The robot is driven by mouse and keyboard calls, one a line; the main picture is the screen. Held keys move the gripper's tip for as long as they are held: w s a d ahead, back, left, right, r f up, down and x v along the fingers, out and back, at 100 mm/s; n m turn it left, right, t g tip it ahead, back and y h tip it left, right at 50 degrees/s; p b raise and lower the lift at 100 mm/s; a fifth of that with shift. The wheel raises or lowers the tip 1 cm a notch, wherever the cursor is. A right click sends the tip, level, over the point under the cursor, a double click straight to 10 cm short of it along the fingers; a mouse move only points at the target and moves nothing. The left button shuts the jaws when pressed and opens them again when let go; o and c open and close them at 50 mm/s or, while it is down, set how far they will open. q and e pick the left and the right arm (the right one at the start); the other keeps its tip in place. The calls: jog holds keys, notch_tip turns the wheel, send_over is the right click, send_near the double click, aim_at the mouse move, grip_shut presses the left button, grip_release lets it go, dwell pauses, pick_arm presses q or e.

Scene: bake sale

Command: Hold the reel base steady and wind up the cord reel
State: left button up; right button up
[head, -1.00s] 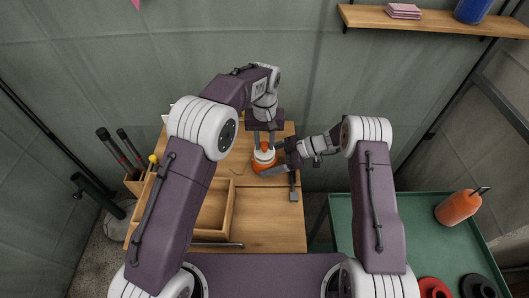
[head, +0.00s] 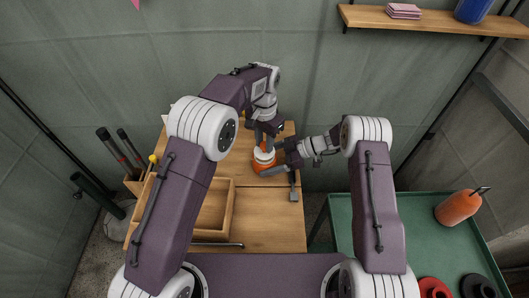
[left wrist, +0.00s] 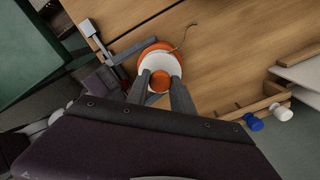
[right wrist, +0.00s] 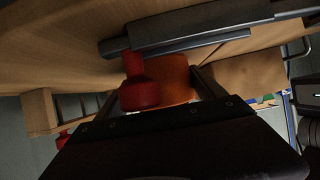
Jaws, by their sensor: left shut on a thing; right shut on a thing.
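The cord reel (head: 263,158) stands on the wooden table, with an orange base (left wrist: 145,51) and a white drum (left wrist: 172,62). My left gripper (left wrist: 160,86) reaches down from above, its fingers closed on the reel's orange top knob (left wrist: 158,77). My right gripper (head: 272,168) comes in low from the right and is shut on the orange base, which also shows between its fingers in the right wrist view (right wrist: 176,78). A thin yellowish cord (left wrist: 184,38) trails from the reel onto the table. The fingers hide part of the reel.
A wooden tray (head: 232,205) lies left of the reel. A dark tool with a square end (head: 294,195) lies close on the right. A red bottle-like thing (right wrist: 140,92) shows in the right wrist view.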

pick_arm(q)
jog(key=m, duration=0.4)
jog(key=m, duration=0.4)
jog(key=m, duration=0.4)
jog(key=m, duration=0.4)
jog(key=o, duration=0.9)
